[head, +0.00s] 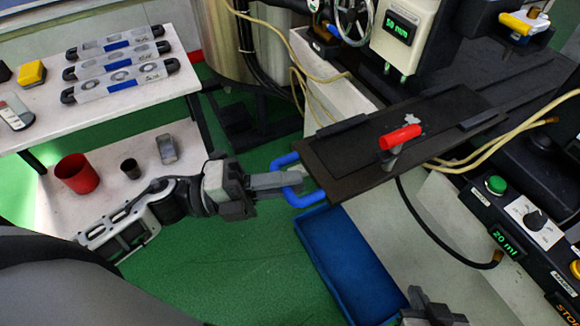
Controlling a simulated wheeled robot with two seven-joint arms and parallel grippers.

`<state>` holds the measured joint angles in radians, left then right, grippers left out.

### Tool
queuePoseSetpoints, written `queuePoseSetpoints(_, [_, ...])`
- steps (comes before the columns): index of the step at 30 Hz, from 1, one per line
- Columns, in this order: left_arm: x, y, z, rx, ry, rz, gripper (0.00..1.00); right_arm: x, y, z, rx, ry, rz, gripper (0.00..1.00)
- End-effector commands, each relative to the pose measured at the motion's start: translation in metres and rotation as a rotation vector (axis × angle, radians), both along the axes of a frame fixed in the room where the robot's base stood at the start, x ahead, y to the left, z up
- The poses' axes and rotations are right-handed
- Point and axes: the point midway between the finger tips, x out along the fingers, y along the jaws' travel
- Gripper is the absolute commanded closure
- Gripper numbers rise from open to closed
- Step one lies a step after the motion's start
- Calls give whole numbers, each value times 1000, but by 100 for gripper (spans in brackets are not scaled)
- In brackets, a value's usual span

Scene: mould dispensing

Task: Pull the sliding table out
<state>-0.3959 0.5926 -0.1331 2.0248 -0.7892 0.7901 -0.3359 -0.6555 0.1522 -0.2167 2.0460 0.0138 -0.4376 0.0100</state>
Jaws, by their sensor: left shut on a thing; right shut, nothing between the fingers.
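The sliding table (325,160) is a dark flat plate on the machine bench, with a red-handled clamp (399,139) on top. A blue U-shaped handle (307,200) is fixed to its near left edge. My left gripper (294,180) reaches in from the left and is shut on the blue handle. The plate's near left end juts out over the bench edge and the blue tray below. My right gripper (430,308) shows only in part at the bottom edge, well below the sliding table and away from it; its fingers look closed and empty.
A blue tray (345,265) lies below the handle. A white side table (60,115) at left holds mould plates (120,80), with a red cup (76,173) on its lower shelf. A control box (515,225) stands at right. Hoses (500,140) run beside the plate.

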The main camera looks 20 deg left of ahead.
Motion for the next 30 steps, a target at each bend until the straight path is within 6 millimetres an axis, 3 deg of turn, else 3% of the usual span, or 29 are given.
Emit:
queuePoseSetpoints(14, [-4,2,0,3,-2,-8,100,-5,0,-2,0,10,-1,100])
queuePoseSetpoints(15, [-4,2,0,3,-2,-8,75,-5,0,-2,1,11,-1,100])
queuePoseSetpoints(16, [-4,2,0,3,-2,-8,66,-5,0,-2,1,11,-1,100])
queuePoseSetpoints(17, [-4,2,0,2,-2,-9,64,-5,0,-2,1,11,-1,100])
queuePoseSetpoints(30, [-4,2,0,1,-1,-8,64,-4,2,-1,7,8,-5,100])
